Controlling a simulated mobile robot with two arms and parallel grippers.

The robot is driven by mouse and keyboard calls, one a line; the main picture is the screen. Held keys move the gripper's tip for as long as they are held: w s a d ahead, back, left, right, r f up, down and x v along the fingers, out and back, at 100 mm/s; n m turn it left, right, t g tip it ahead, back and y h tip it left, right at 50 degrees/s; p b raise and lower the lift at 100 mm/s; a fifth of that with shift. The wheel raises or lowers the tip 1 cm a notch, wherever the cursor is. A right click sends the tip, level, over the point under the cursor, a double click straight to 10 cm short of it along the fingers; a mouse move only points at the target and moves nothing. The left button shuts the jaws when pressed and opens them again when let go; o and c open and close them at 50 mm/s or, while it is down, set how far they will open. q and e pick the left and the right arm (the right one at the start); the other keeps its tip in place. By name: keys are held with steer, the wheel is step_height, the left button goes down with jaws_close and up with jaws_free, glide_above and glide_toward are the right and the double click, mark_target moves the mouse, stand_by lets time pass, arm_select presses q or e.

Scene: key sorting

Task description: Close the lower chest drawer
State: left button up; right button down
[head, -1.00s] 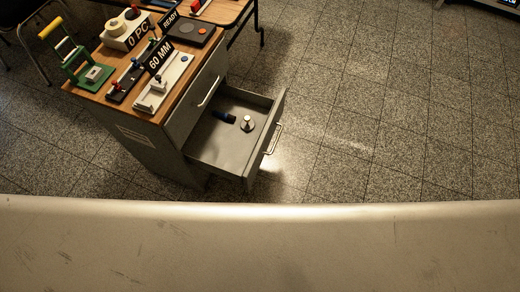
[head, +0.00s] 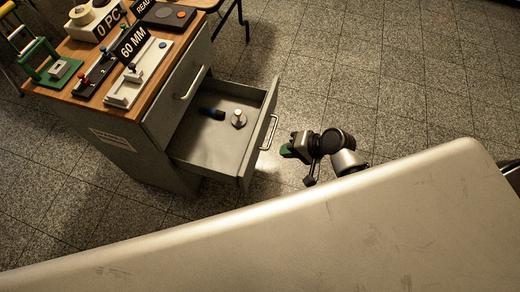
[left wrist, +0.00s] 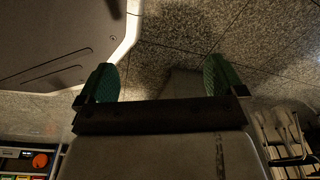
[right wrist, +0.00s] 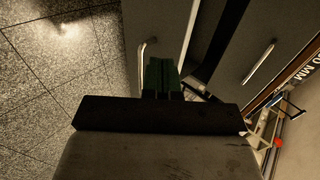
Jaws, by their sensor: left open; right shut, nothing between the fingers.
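The lower chest drawer (head: 212,160) is pulled open from the grey chest (head: 128,150) in the head view. A dark blue item (head: 211,113) and a round metal knob-like piece (head: 238,119) lie in it. Its bar handle (head: 270,132) is on the front, and a handle also shows in the right wrist view (right wrist: 143,50). My right gripper (head: 287,151) is shut and empty, just right of the drawer front, apart from the handle in the head view. My left gripper (left wrist: 163,80) is open and empty over the floor in the left wrist view; the head view does not show it.
The upper drawer (head: 183,92) is shut. The wooden chest top (head: 75,48) carries several fixtures and signs, including the 60 MM sign (head: 131,41). Tiled floor (head: 370,80) right of the chest is clear.

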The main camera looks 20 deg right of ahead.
mark_target(254, 151)
steer(key=x, duration=0.2)
steer(key=b+x, duration=0.1)
steer(key=x, duration=0.2)
steer(key=a+r+x, duration=0.1)
steer(key=x, duration=0.1)
steer(key=shift+w, duration=0.45)
arm_select(q)
steer(key=shift+w+d+r, duration=0.2)
steer(key=shift+w+r, duration=0.8)
steer(key=shift+w, duration=0.05)
steer(key=shift+w+d+r, duration=0.15)
steer(key=shift+w+r, duration=0.8)
steer(key=shift+w, duration=0.1)
arm_select(e)
steer(key=shift+w+a, duration=0.4)
steer(key=shift+a, duration=0.25)
steer(key=shift+a, duration=0.1)
